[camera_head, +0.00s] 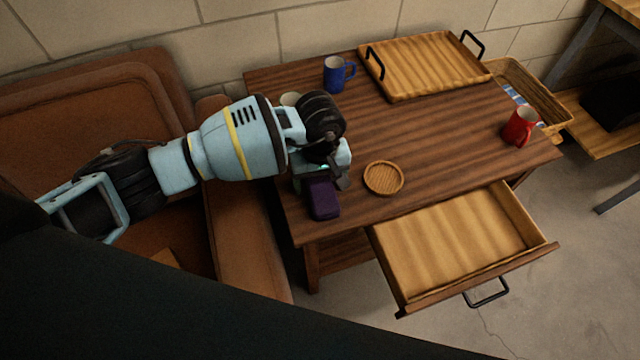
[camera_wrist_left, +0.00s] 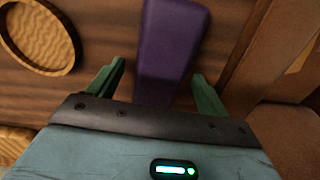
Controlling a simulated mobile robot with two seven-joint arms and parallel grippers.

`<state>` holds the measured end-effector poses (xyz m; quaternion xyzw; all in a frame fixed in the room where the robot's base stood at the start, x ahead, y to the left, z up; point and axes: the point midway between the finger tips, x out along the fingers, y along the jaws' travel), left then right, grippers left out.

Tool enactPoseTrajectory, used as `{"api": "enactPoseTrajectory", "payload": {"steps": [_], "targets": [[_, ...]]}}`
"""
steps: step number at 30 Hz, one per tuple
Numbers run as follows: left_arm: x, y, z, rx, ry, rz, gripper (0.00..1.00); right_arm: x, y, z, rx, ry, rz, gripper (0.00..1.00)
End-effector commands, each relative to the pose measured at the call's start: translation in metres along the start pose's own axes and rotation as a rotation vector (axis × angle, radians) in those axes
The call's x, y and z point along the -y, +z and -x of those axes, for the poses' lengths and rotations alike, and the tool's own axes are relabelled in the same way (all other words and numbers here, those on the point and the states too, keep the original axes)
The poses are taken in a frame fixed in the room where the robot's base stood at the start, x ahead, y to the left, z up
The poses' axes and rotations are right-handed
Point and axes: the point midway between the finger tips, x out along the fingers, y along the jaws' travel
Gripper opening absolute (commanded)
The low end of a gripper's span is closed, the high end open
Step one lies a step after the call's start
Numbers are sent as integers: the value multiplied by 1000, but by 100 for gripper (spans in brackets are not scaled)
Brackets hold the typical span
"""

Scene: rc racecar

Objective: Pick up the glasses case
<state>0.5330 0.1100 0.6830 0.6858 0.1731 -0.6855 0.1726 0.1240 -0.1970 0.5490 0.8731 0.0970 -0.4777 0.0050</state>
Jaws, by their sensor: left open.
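The glasses case is a dark purple oblong box (camera_head: 323,198) lying on the wooden table near its left front corner. My left gripper (camera_head: 325,178) is over it, and the gripper hides the case's far part in the head view. In the left wrist view the purple case (camera_wrist_left: 172,45) runs between the two green fingers of my open left gripper (camera_wrist_left: 155,88), with one finger on each side. I cannot tell whether the fingers touch it. My right gripper is not in view.
A round wooden coaster (camera_head: 383,178) lies right of the case. A blue mug (camera_head: 337,75), a pale cup (camera_head: 290,99), a red mug (camera_head: 520,127) and a wooden tray (camera_head: 425,62) stand on the table (camera_head: 450,125). An empty drawer (camera_head: 455,240) is open in front. A brown armchair (camera_head: 85,90) is left.

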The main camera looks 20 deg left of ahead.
Motion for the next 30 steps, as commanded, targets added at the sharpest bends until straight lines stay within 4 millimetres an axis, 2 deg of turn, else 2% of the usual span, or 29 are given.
{"api": "enactPoseTrajectory", "payload": {"steps": [2,14,23,30], "targets": [[0,0,0,0,1,0,78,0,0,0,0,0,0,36],[0,0,1,0,1,0,28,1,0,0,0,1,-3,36],[0,0,3,0,2,0,28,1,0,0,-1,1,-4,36],[-1,-1,24,-3,3,-2,28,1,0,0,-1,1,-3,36]]}}
